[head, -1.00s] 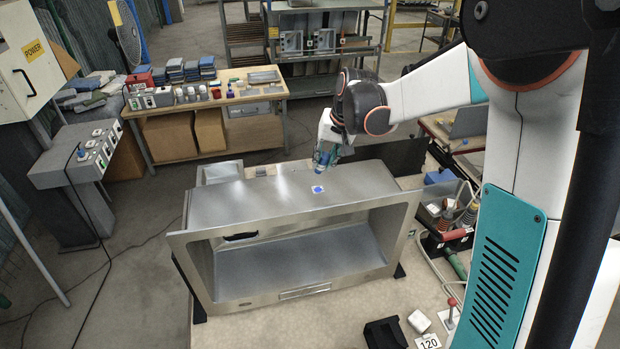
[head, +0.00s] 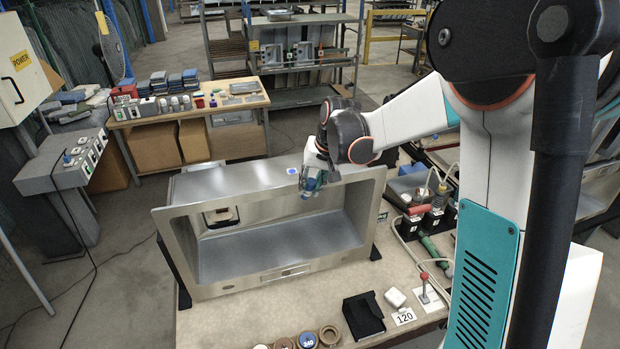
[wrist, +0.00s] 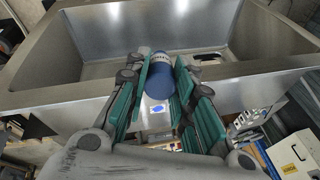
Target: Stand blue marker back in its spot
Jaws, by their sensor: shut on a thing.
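The blue marker (wrist: 160,78) is a blue cylinder with a pale band, held between the teal fingers of my gripper (wrist: 158,100) in the wrist view. In the head view my gripper (head: 312,184) is over the front right of the metal sink unit's top, and its fingers mostly hide the marker. A white label with a blue dot (head: 292,171) lies on the sink top, just left of my gripper; it also shows beyond the marker in the wrist view (wrist: 158,109). Several round rings stand at the table's front edge, one with a blue centre (head: 307,340).
The metal sink unit (head: 222,180) lies with its open basin facing front. A black holder (head: 363,315), a white block (head: 395,297) and a red-knobbed lever (head: 425,285) are at the front right. Bottles in a red rack (head: 428,212) stand right of the sink. Bare table (head: 250,312) lies in front.

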